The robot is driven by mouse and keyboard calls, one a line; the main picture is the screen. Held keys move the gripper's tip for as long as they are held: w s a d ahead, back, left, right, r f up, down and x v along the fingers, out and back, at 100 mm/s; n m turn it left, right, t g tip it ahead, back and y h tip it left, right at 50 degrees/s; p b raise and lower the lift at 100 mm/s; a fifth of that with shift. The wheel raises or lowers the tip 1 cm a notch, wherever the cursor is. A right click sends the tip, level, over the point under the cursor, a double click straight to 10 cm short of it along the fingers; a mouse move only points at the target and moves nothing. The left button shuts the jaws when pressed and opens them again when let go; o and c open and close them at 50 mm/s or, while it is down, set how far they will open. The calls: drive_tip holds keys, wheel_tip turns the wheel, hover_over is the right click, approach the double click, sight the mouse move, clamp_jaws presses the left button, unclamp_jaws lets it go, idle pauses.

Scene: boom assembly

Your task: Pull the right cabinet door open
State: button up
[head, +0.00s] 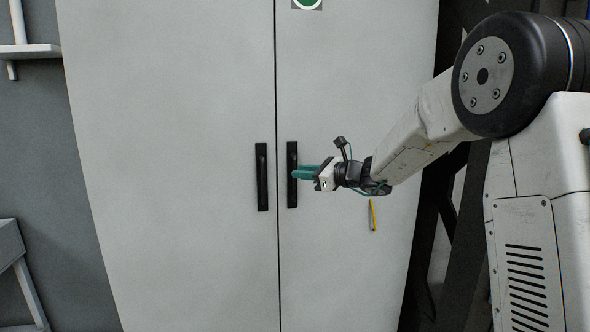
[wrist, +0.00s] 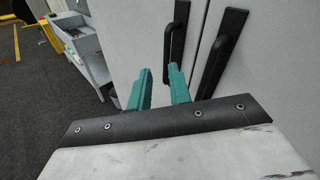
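The right cabinet door (head: 345,100) is pale grey and stands flush with the left door along a thin dark seam. Its handle (head: 292,160) is a black vertical bar beside the seam, and it also shows in the wrist view (wrist: 222,50). My gripper (head: 300,172) has teal fingers, which overlap the right handle in the head view. In the wrist view the fingers (wrist: 161,82) stand apart with a gap, and the right handle lies to the right of both. I cannot tell whether the fingers touch the handle.
The left door (head: 170,120) has a matching black handle (head: 262,178). A yellow marking (head: 372,215) is on the right door below my wrist. A grey bench-like unit (wrist: 82,48) stands at the left in the wrist view, with dark floor (wrist: 35,105) beside it.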

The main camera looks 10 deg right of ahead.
sight(295, 168)
drive_tip(key=w+d+f+m+t+h, duration=0.2)
drive_tip(key=w+d+m+t, duration=0.1)
drive_tip(key=w+d+m, duration=0.25)
drive_tip(key=x, duration=0.8)
drive_tip(key=shift+w+a+n, duration=0.2)
drive_tip(key=shift+a+n, duration=0.1)
drive_tip(key=shift+n, duration=0.05)
drive_tip(key=shift+f, duration=0.1)
drive_tip(key=shift+c, duration=0.3)
clamp_jaws()
